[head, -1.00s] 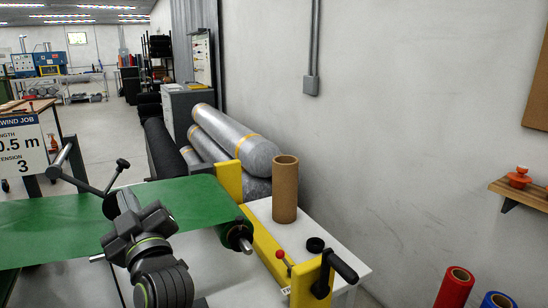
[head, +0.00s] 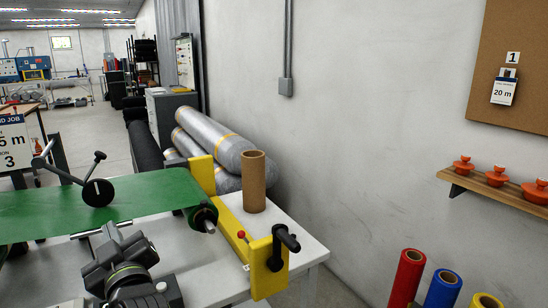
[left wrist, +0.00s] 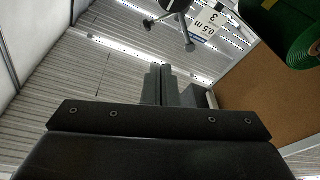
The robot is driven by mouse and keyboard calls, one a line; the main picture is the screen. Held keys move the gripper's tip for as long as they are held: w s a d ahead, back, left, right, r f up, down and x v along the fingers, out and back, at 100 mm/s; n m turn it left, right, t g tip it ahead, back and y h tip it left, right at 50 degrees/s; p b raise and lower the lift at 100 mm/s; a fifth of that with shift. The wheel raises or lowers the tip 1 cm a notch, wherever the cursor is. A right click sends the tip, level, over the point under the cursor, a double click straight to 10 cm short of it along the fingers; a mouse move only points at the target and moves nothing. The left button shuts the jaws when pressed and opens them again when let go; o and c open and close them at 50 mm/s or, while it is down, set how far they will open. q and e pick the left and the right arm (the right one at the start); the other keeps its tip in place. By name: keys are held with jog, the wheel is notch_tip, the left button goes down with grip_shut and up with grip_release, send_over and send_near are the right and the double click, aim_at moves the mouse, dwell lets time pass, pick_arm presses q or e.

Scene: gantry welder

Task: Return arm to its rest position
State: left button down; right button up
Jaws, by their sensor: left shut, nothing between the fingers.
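My left gripper (head: 112,236) is in the lower left of the head view, in front of the near edge of the green sheet (head: 150,196). It is dark grey, and its arm comes in from the bottom edge. In the left wrist view its two fingers (left wrist: 160,70) are together with nothing between them, seen against the ceiling. The lower part of the arm is cut off by the frame. My right gripper is not in view.
A black crank handle (head: 97,192) stands just beyond my gripper. A yellow frame (head: 262,262) with a cardboard tube (head: 253,182) beside it is on the white table (head: 307,248). Red (head: 408,278) and blue (head: 443,290) rolls stand lower right. A shelf (head: 500,192) is on the wall.

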pick_arm(q)
jog(key=s+a+f+m+g+h, duration=0.15)
jog(key=s+f, duration=0.25)
jog(key=f, duration=0.4)
jog(key=s+a+f+m+g+h, duration=0.1)
jog(key=s+f+m+g+h, duration=0.25)
jog(key=f, duration=0.45)
jog(key=s+a+f+m+g+h, duration=0.1)
jog(key=s+f, duration=0.3)
jog(key=f, duration=0.4)
jog(key=s+d+f+m+g+h, duration=0.25)
jog(key=s+f, duration=0.35)
jog(key=s, duration=0.4)
jog(key=s+d+f+m+g+h, duration=0.1)
jog(key=s+f+m+g+h, duration=0.25)
jog(key=s, duration=0.55)
notch_tip(320, 180, down, 24)
jog(key=a+g+y+p, duration=0.1)
jog(key=a+g+p, duration=0.1)
jog(key=s+d+f+p, duration=0.1)
jog(key=s+f, duration=1.3)
jog(key=shift+s+d+f+n+g+p, duration=0.15)
jog(key=shift+s+d+n+g+p, duration=0.15)
jog(key=shift+s+g+p, duration=0.1)
